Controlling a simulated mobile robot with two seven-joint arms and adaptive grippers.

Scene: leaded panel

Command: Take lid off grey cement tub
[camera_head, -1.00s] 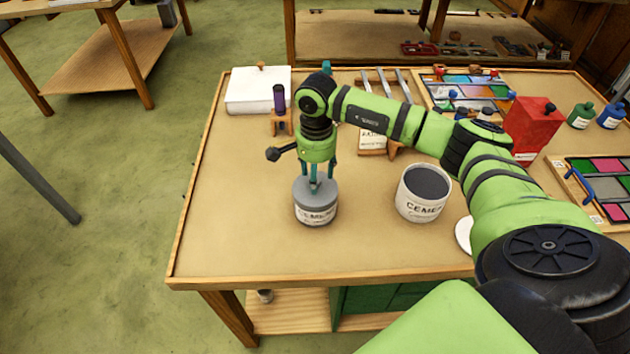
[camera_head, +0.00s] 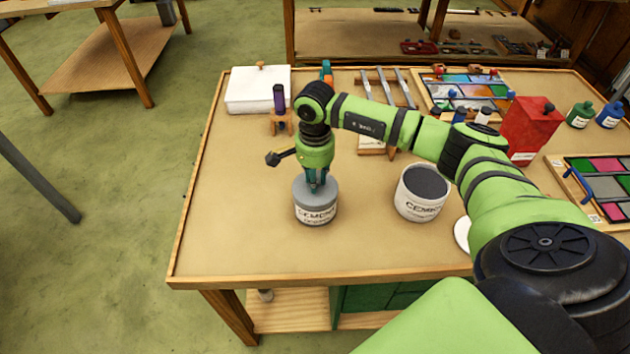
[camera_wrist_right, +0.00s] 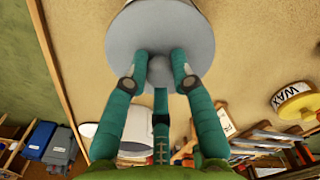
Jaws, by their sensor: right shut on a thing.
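The grey cement tub (camera_head: 316,214) stands upright near the table's left front, with its label facing me. Its flat grey lid (camera_head: 302,187) is on top; I see no gap between lid and tub. My right gripper (camera_head: 317,184) points down from above. In the right wrist view its teal fingers (camera_wrist_right: 160,72) are shut on the round knob (camera_wrist_right: 160,68) at the middle of the lid, which also shows there as a wide grey disc (camera_wrist_right: 200,38). My left gripper is not in view.
The table (camera_head: 235,220) is bare left and in front of the grey tub.

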